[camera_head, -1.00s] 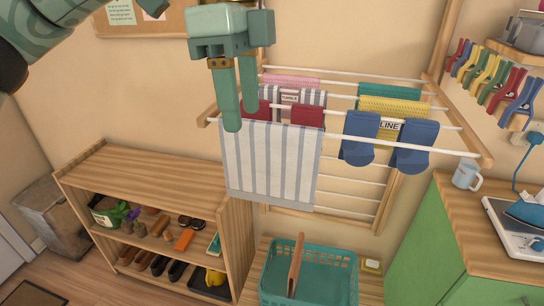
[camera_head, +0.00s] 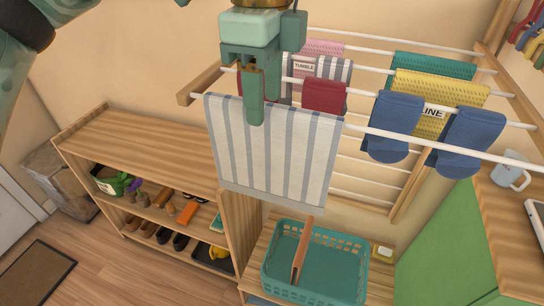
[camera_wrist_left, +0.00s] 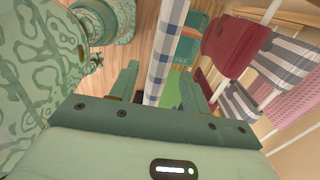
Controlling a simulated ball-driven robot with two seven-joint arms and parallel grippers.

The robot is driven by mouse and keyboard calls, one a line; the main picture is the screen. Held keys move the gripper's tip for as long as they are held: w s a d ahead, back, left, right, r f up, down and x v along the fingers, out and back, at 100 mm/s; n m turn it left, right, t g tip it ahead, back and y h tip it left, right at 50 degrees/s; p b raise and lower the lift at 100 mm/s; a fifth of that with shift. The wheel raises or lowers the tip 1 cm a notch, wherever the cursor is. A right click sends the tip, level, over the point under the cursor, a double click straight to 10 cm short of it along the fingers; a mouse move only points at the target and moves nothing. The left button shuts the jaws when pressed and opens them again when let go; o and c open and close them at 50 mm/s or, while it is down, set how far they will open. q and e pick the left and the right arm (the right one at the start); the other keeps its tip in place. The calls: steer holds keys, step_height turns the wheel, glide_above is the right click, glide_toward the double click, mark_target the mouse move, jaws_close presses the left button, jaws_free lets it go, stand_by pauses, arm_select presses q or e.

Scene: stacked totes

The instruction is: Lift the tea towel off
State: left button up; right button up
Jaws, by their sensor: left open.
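The tea towel (camera_head: 285,155), white with grey-blue stripes, hangs over the front rod of the drying rack. My left gripper (camera_head: 256,112) is at the towel's top, left of its middle, pointing down. In the left wrist view the towel (camera_wrist_left: 165,60) shows as a narrow strip between the two open fingers of this gripper (camera_wrist_left: 160,88), with a gap on either side. In the head view one finger covers part of the towel's top edge; the other is largely hidden. My right gripper is not in view.
The rack's other rods hold red socks (camera_head: 323,96), blue socks (camera_head: 393,122), a yellow cloth (camera_head: 430,98) and other cloths. Below stand a teal basket (camera_head: 345,290) and a wooden shoe shelf (camera_head: 140,140). A mug (camera_head: 511,172) stands on the counter at right.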

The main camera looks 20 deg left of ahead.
mark_target(271, 136)
arm_select(q)
steer(key=f, duration=0.4)
steer(key=f+b, duration=0.1)
steer(key=f, duration=0.2)
steer(key=shift+d, duration=0.4)
jaws_close()
